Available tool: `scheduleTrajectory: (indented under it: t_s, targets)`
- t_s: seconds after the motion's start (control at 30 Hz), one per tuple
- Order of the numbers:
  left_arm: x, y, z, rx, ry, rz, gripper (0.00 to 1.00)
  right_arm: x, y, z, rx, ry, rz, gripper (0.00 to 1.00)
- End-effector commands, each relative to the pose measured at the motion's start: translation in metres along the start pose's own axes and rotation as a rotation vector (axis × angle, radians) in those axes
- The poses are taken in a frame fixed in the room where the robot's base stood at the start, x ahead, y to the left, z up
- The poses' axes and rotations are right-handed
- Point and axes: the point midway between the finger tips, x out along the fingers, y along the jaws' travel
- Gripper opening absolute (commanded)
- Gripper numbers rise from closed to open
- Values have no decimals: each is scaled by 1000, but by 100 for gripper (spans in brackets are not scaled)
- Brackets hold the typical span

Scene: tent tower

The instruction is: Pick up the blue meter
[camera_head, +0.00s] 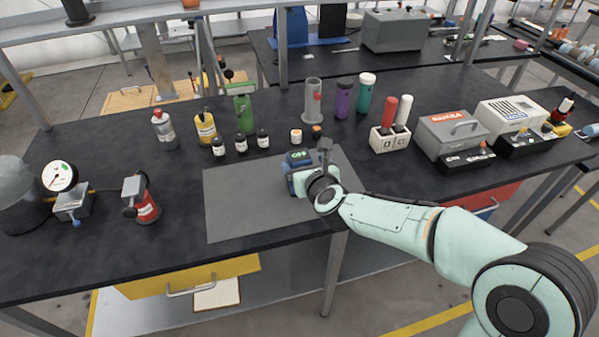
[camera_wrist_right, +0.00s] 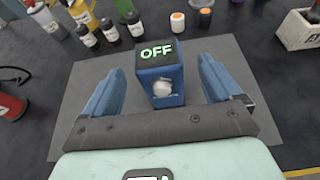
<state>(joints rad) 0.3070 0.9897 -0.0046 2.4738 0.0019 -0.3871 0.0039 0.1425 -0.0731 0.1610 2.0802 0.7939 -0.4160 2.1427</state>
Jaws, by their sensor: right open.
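The blue meter (camera_wrist_right: 160,78) stands upright on the grey mat (camera_wrist_right: 85,75). Its dark top screen reads "OFF" and a pale round knob sits on its front. In the head view the blue meter (camera_head: 298,159) is partly hidden behind my right wrist. My right gripper (camera_wrist_right: 164,88) is open, with one blue finger on each side of the meter and a visible gap on both sides. In the head view the right gripper (camera_head: 306,178) is at the meter, its fingers mostly hidden. My left gripper is not in view.
Several small dark bottles (camera_head: 241,142) and an orange-topped white jar (camera_head: 296,136) stand behind the mat. A white holder with red and white handles (camera_head: 388,140) is to the right. A red canister (camera_head: 146,207) stands left. The mat's left part is clear.

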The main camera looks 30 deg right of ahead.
Motion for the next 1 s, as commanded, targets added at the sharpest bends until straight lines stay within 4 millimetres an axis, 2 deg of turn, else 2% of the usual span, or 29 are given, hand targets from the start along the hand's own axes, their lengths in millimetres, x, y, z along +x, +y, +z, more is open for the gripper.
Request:
scheduleTrajectory:
  t_s: [0.13, 0.3, 0.57, 0.6, 0.83, 1.0]
  targets:
    - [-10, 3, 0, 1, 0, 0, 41, 23, 2, 9, 0, 2, -1, 92]
    - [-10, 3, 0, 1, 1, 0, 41, 41, 2, 7, 0, 1, 0, 92]
    - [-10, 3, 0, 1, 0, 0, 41, 43, 2, 7, -1, -1, 0, 92]
    - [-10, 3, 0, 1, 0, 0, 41, 43, 2, 7, -1, 0, 0, 78]
    - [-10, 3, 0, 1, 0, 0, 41, 43, 2, 7, -1, 0, 0, 5]
    - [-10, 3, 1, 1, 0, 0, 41, 43, 2, 8, -1, -2, 0, 4]
